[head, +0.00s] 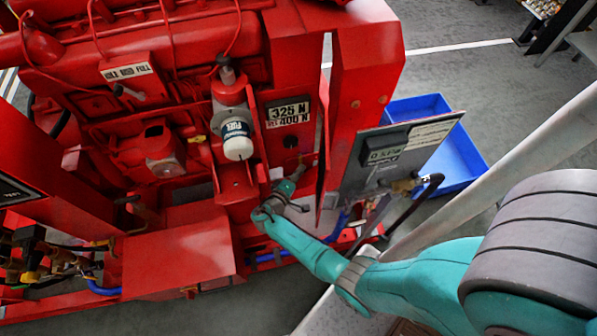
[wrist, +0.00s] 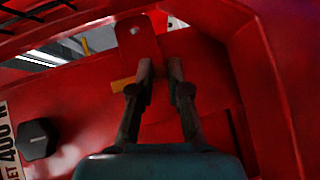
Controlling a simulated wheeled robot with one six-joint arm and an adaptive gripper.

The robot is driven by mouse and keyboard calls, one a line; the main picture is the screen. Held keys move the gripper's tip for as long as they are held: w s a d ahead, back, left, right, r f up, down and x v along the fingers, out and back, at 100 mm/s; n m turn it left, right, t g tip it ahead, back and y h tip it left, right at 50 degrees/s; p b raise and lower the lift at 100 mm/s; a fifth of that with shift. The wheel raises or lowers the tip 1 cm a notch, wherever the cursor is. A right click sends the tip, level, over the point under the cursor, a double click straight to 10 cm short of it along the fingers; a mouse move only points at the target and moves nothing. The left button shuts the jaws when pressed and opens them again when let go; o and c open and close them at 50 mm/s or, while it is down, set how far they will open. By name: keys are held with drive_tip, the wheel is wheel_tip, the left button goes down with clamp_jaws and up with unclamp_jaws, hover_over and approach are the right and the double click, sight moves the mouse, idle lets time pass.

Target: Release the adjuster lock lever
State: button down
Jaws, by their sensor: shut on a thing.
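In the wrist view the two dark fingers of my gripper (wrist: 160,68) point up the picture, close together with a narrow gap, at a red bracket. A short yellow piece, seemingly the end of the adjuster lock lever (wrist: 122,84), sticks out to the left of the left finger. The rest of it is hidden by the fingers. A red plate with a hole (wrist: 135,38) rises just beyond the fingertips. In the head view my gripper (head: 298,172) reaches in below the 325 N / 400 N label (head: 288,113); its fingertips and the lever are hard to make out there.
Red walls stand close on the right. In the head view, a grey panel (head: 350,172) and red post (head: 366,75) stand right of my gripper, with a blue tray (head: 465,150) behind.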

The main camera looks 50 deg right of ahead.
drive_tip(key=c, duration=1.1)
unclamp_jaws()
drive_tip(key=shift+c, duration=0.2)
drive_tip(key=v, duration=1.2)
